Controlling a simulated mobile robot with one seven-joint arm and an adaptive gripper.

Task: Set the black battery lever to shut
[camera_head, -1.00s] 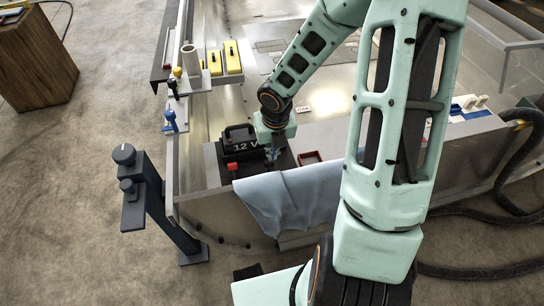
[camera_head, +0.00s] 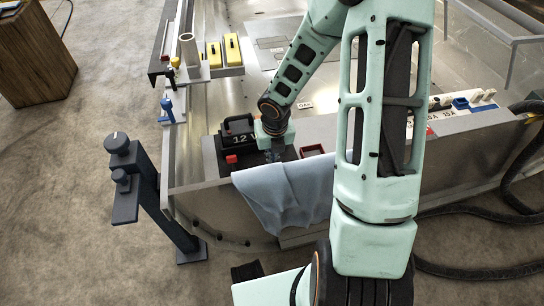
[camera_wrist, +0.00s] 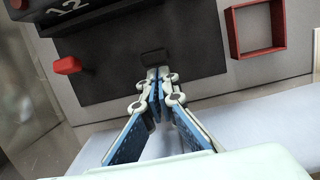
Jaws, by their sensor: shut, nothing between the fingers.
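The black battery (camera_head: 238,133), marked "12", stands on a dark plate at the hull's near corner; part of it also shows at the top left of the wrist view (camera_wrist: 75,22). A small black lever end (camera_wrist: 153,57) sits on the dark plate in the wrist view, just beyond my fingertips. In the head view my wrist hides it. A red lever (camera_wrist: 67,64) is left of it, also in the head view (camera_head: 231,159). My gripper (camera_wrist: 154,73) is shut and empty, pointing at the black lever. I cannot tell whether it touches. It also shows in the head view (camera_head: 276,155).
A red open-topped tray (camera_wrist: 256,28) lies right of the lever. A blue-grey cloth (camera_head: 285,195) hangs over the hull's near edge. A dark post with knobs (camera_head: 122,160) stands at the left. A blue lever (camera_head: 168,108) and yellow blocks (camera_head: 232,50) are farther back.

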